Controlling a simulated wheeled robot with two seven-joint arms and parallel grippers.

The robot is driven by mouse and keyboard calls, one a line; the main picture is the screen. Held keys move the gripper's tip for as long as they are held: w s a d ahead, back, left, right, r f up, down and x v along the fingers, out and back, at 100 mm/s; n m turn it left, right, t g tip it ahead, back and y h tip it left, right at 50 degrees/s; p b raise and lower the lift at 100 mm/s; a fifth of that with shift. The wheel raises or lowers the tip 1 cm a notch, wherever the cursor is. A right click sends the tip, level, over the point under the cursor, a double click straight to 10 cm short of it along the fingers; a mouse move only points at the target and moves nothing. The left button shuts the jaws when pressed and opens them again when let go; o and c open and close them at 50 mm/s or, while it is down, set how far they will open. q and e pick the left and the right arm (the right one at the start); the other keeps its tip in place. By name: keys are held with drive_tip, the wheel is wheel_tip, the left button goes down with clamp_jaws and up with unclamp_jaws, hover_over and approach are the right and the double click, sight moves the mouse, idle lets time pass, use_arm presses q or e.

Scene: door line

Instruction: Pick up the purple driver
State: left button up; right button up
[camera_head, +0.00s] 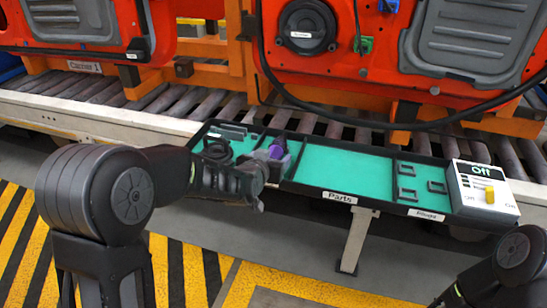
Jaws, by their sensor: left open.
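The purple driver (279,147) is in the left part of the green-lined tray (330,196). Its purple part shows just beyond my left gripper, and the rest is hidden or too small to make out. My left gripper (270,165) reaches over the tray from the left, open, with its tips close to the driver. I cannot tell whether they touch it or whether the driver lies between them. My right arm shows at the lower right, but its gripper is out of view.
A dark coiled item (216,148) lies in the tray's left end. Dark square parts (406,169) lie on the right. A white control box (481,193) reading "Off" stands at the tray's right end. Behind are rollers (185,103) and orange-red doors (345,50) with a hanging black cable.

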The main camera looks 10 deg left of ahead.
idle(0.4)
use_arm(q)
clamp_jaws()
idle(0.5)
drive_tip(key=shift+r, duration=0.15)
idle(0.4)
